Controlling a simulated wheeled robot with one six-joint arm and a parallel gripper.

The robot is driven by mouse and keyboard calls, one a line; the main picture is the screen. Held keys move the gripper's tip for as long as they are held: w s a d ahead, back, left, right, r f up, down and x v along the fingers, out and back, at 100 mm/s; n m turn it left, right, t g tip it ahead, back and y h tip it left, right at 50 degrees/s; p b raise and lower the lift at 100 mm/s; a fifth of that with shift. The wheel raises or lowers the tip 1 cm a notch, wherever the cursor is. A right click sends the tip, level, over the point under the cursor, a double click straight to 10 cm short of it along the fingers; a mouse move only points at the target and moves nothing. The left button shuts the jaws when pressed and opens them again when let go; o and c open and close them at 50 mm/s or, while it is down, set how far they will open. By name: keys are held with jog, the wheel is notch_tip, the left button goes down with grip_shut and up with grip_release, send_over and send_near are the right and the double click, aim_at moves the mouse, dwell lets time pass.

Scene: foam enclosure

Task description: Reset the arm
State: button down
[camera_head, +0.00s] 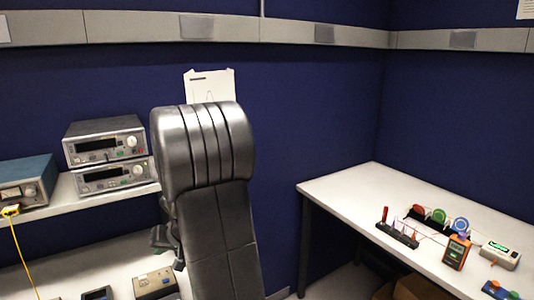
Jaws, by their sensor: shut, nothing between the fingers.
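My arm stands in the middle of the head view, a grey metal link rising from the bottom edge to a rounded, ribbed joint. Small dark parts that look like the edge of my gripper (163,238) show just left of the link, over the left bench. Most of the gripper is hidden behind the arm. It is shut, and I see nothing held in it.
Two stacked instruments (105,155) and a blue-topped one (26,184) stand on the left shelf, with a yellow cable (20,250) hanging. Small devices sit below. The right table (345,190) carries an orange meter (457,251) and coloured discs (438,217); its far left part is clear.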

notch_tip(320, 180, down, 6)
jog(key=b, duration=0.3)
jog(key=shift+r+b, duration=0.25)
jog(key=shift+b, duration=0.1)
jog(key=shift+w+f+b, duration=0.1)
jog(key=shift+b, duration=1.15)
jog(key=shift+r+b, duration=0.25)
jog(key=shift+b, duration=0.1)
jog(key=shift+r+p, duration=0.8)
jog(key=shift+r, duration=0.05)
jog(key=shift+d+f+b, duration=0.1)
jog(key=shift+f+b, duration=0.45)
jog(key=shift+f, duration=0.3)
jog(key=shift+r+p, duration=0.35)
jog(key=shift+p, duration=1.35)
